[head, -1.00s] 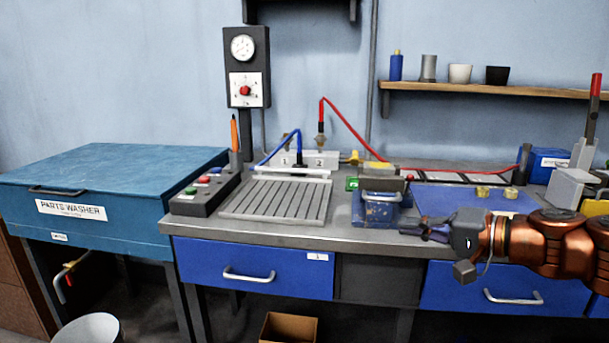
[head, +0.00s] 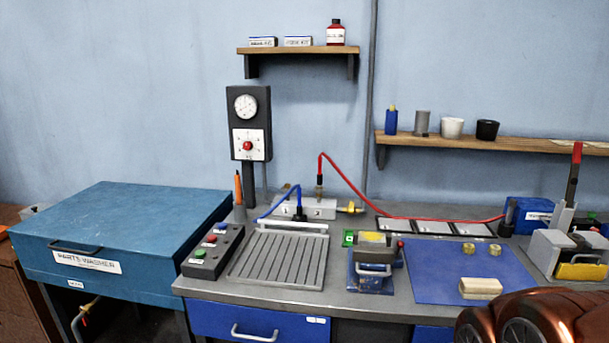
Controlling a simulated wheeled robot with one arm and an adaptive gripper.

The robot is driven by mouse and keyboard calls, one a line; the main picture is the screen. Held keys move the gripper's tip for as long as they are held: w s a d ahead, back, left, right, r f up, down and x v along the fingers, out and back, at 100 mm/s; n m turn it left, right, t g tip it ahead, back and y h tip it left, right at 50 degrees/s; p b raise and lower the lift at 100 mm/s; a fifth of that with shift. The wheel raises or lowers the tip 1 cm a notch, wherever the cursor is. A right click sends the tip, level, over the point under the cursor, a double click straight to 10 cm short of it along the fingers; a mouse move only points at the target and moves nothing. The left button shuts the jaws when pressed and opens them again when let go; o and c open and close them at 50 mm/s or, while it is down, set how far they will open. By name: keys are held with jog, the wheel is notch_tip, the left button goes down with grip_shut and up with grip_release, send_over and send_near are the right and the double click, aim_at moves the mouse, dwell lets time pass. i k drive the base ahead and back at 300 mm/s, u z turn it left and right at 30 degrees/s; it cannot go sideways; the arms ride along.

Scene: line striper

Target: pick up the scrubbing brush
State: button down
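A cream block (head: 480,288) lies flat near the front of the blue mat (head: 440,270), at the right of the bench. It may be the scrubbing brush, but I cannot make out bristles. Nothing shown touches it from above. My gripper is out of view. Only a copper-coloured part of my arm shows at the bottom right, in front of the bench's front edge and close to the block.
Two small brass pieces (head: 468,249) sit behind the block. A blue clamp fixture (head: 372,272) stands left of the mat. A grey lever device (head: 560,252) stands at the right. A ribbed plate (head: 280,262) and a button box (head: 212,252) are further left.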

aim_at(469, 288)
jog(key=z, duration=0.8)
